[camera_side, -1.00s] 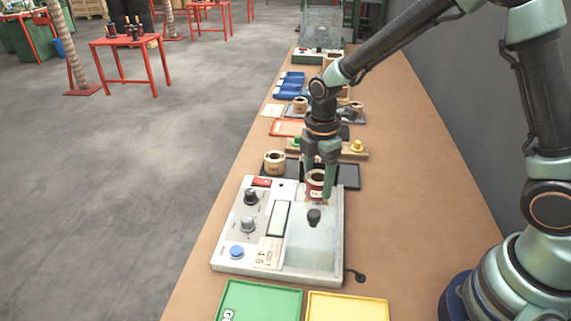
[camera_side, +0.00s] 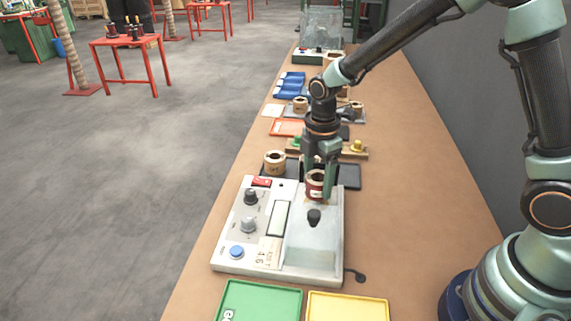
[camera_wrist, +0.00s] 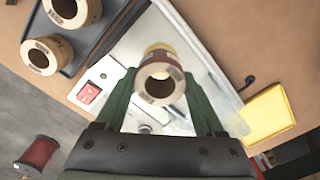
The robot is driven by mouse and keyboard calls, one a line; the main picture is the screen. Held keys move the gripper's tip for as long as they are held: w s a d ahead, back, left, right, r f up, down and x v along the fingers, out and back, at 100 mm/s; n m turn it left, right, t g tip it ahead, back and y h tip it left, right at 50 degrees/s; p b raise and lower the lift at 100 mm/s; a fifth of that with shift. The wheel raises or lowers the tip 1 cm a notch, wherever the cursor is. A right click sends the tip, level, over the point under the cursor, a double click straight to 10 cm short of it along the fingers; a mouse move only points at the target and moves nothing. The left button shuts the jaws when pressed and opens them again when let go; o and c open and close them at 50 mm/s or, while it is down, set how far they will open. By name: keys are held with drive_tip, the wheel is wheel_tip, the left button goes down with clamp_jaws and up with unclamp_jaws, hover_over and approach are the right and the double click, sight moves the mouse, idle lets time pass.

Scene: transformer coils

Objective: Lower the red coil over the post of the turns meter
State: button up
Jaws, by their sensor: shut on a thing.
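The red coil (camera_side: 316,186) has pale end rings and a dark central hole. My gripper (camera_side: 318,193) is shut on it, with a green finger on each side. In the wrist view the coil (camera_wrist: 160,84) sits between the fingers, with its hole facing the camera. The turns meter (camera_side: 222,262) is a pale box with knobs and a grey sloping top. The coil is over the far end of its grey part.
Beige coils (camera_side: 274,161) stand on a dark tray (camera_side: 347,177) just beyond the meter. A green tray (camera_side: 262,303) and a yellow tray (camera_side: 347,308) lie at the near end. A cable (camera_side: 355,275) leaves the meter's right side. The bench right of the meter is clear.

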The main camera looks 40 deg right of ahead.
drive_tip(key=shift+f, duration=0.1)
drive_tip(key=shift+f, duration=1.35)
drive_tip(key=o, duration=1.6)
drive_tip(key=shift+c, duration=0.2)
drive_tip(key=shift+r, duration=3.75)
drive_tip(key=shift+r, duration=0.1)
